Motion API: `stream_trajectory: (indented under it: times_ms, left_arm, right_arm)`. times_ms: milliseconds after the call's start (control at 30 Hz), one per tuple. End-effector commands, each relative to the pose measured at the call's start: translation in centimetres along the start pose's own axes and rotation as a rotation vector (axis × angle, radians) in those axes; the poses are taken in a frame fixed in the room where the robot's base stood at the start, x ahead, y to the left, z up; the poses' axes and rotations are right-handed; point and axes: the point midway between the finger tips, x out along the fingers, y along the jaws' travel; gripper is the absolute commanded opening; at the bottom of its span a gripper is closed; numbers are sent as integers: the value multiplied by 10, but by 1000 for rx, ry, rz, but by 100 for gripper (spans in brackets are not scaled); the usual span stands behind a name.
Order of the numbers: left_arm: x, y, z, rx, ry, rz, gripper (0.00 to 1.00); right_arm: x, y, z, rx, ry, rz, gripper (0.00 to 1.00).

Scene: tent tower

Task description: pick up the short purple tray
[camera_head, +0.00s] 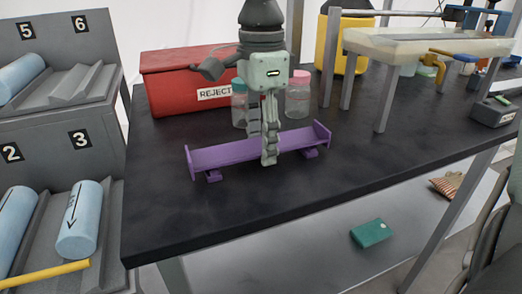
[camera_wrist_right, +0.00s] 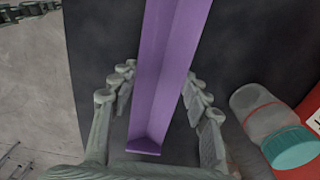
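The short purple tray (camera_head: 222,153) stands on the dark table top on small feet, with a raised end plate at each end. My right gripper (camera_head: 262,150) points down over the middle of the tray. In the right wrist view the tray (camera_wrist_right: 165,75) runs between the two fingers of the right gripper (camera_wrist_right: 160,82). The fingers are apart, one on each side, with a visible gap to the tray's sides. The gripper hides part of the tray in the head view. My left gripper is not in view.
A red reject bin (camera_head: 185,85) and two jars, one teal-lidded (camera_head: 239,105) and one pink-lidded (camera_head: 298,97), stand behind the tray. A pale raised stand (camera_head: 425,45) is at the right. The table's front is clear. A grey rack (camera_head: 60,130) with blue cylinders stands left.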

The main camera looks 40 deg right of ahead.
Motion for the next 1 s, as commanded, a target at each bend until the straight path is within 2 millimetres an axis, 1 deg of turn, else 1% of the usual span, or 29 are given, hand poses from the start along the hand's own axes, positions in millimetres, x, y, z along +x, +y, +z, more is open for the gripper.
stream_trajectory:
  times_ms: [33, 233, 500, 667, 767, 867, 967, 1000]
  left_arm:
    - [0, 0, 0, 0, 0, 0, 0]
    - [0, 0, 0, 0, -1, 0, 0]
    - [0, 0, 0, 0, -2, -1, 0]
    - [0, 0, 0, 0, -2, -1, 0]
    - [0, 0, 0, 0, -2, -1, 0]
    - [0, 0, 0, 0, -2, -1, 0]
    - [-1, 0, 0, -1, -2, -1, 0]
    - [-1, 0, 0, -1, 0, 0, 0]
  right_arm:
    - [0, 0, 0, 0, 0, -1, 37]
    - [0, 0, 0, 0, 0, -1, 12]
    - [-2, -1, 0, 0, 0, -2, 12]
    - [-12, -1, 0, 0, 0, -3, 12]
    - [-26, -2, 0, -1, -1, -7, 12]
    - [-47, -2, 1, 1, -1, -8, 12]
    - [-78, -2, 1, 2, 0, -10, 12]
    - [-92, -1, 1, 1, -1, -9, 12]
